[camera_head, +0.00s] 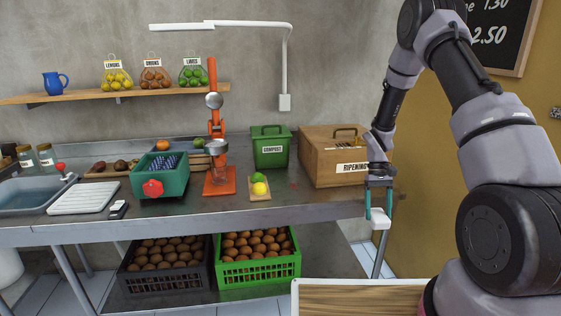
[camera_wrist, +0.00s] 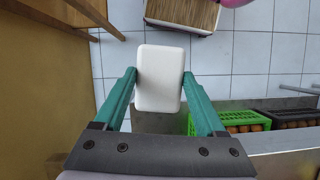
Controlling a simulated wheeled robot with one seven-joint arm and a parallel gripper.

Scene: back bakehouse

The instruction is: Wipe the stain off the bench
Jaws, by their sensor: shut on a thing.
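My gripper (camera_head: 378,208) is shut on a white block (camera_head: 380,224), which looks like a sponge. In the wrist view the green fingers (camera_wrist: 160,76) press on both long sides of the white block (camera_wrist: 159,95). The gripper hangs by the right front end of the grey metal bench (camera_head: 330,205), and floor tiles show behind the block in the wrist view. A faint small reddish mark (camera_head: 293,184) shows on the bench between the compost bin and the ripening box; it looks like the stain.
The green compost bin (camera_head: 270,150) and wooden ripening box (camera_head: 322,160) stand at the back right. The bench front right is clear.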

